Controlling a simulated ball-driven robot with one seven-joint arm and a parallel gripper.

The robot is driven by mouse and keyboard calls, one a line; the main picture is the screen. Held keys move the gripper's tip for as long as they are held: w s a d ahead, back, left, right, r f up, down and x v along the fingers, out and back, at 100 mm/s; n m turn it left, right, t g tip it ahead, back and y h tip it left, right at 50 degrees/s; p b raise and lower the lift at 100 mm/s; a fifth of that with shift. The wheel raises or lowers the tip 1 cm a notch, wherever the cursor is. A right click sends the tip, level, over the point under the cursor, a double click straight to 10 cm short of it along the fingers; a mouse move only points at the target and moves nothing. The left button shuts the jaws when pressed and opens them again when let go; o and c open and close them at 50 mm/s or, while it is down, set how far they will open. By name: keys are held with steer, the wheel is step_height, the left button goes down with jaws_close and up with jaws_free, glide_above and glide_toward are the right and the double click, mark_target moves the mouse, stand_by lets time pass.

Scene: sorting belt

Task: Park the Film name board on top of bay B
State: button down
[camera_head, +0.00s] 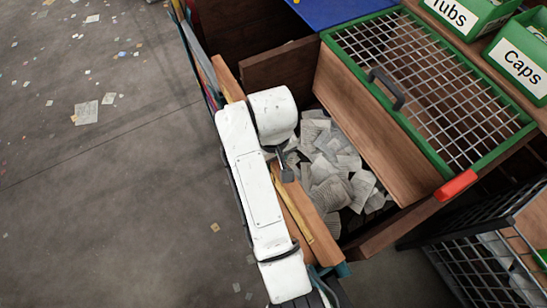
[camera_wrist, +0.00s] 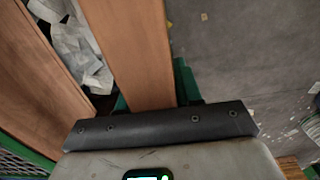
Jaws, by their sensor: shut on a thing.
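No name board with readable "Film" lettering shows in either view. My gripper (camera_wrist: 165,130) fills the bottom of the wrist view, with a dark bar bearing several screws across its front. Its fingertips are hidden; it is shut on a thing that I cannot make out. A wooden plank (camera_wrist: 128,45) runs up from behind the dark bar, with dark green parts (camera_wrist: 184,80) at its edges. In the head view my white arm reaches over the near left wall (camera_head: 298,205) of a wooden bay full of grey paper scraps (camera_head: 330,160). No bay letter is readable.
A green-framed wire grid (camera_head: 440,80) with a dark handle lies right of the scraps, beside a sloping wooden panel (camera_head: 370,125). Green bins labelled Tubs (camera_head: 455,12) and Caps (camera_head: 520,68) stand at upper right. Open floor with litter (camera_head: 90,150) lies left.

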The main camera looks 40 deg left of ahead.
steer(key=shift+a+f+b, duration=0.1)
steer(key=shift+f+b, duration=4.7)
steer(key=shift+f, duration=3.5)
steer(key=shift+f, duration=0.2)
steer(key=shift+f+b, duration=0.5)
steer(key=c, duration=1.1)
jaws_free()
steer(key=o, duration=0.4)
steer(key=shift+s+f, duration=0.1)
steer(key=shift+f, duration=0.05)
step_height(320, 180, up, 11)
steer(key=shift+r, duration=0.1)
